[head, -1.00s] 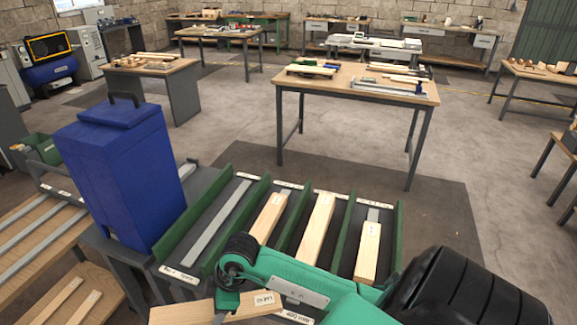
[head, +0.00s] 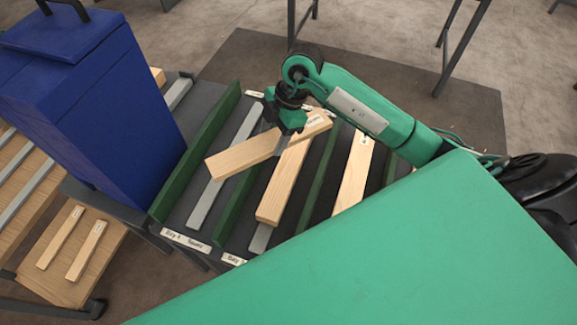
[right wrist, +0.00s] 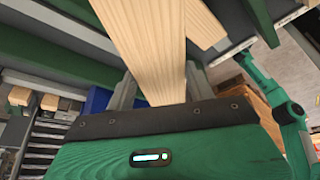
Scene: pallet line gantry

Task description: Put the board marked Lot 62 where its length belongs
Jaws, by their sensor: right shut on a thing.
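My right gripper (head: 283,145) is shut on a pale wooden board (head: 238,156) and holds it above the rack. The board slants across the leftmost bay and the one beside it. Its end label is too small to read surely. In the right wrist view the board (right wrist: 150,50) runs between the two fingers (right wrist: 157,90). The leftmost bay shows only a grey strip (head: 207,204). The second bay holds a board (head: 271,205), partly hidden under the held one. Another board (head: 353,178) lies in a bay farther right. My left gripper is out of view.
Green dividers (head: 192,160) separate the bays. A tall blue bin (head: 110,110) stands at the rack's left side. Two short boards (head: 87,250) lie on a low wooden shelf at lower left. My own green arm covers the lower right.

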